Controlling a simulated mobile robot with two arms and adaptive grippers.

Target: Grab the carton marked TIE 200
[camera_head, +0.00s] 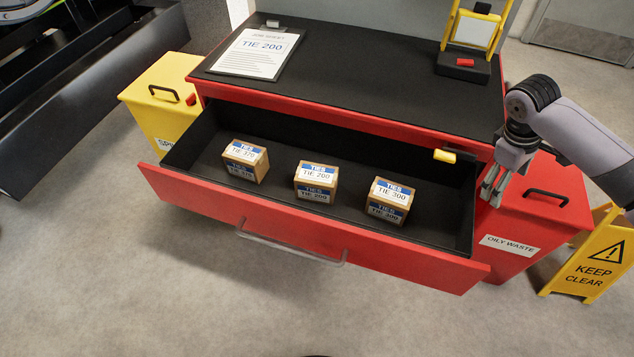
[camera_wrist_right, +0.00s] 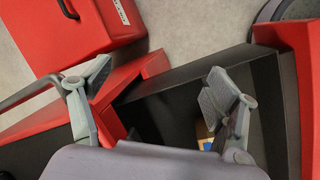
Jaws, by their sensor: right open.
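The carton marked TIE 200 (camera_head: 315,181) stands in the open red drawer (camera_head: 310,238), in the middle of a row of three cartons. It is brown with a white and blue label. The carton at its left (camera_head: 245,160) reads TIE 370 or similar, and the one at its right (camera_head: 389,201) reads TIE 300. My right gripper (camera_head: 492,190) is open and empty, beside the drawer's right end and apart from the cartons. In the right wrist view its open fingers (camera_wrist_right: 155,95) show, with a small piece of a carton (camera_wrist_right: 205,137) partly hidden behind one finger. My left gripper is out of view.
A job sheet (camera_head: 257,53) reading TIE 200 lies on the black cabinet top. A yellow block (camera_head: 445,156) sits at the drawer's back right rim. A red oily waste bin (camera_head: 530,220) and a yellow sign (camera_head: 592,262) stand at the right. A yellow bin (camera_head: 160,100) stands at the left.

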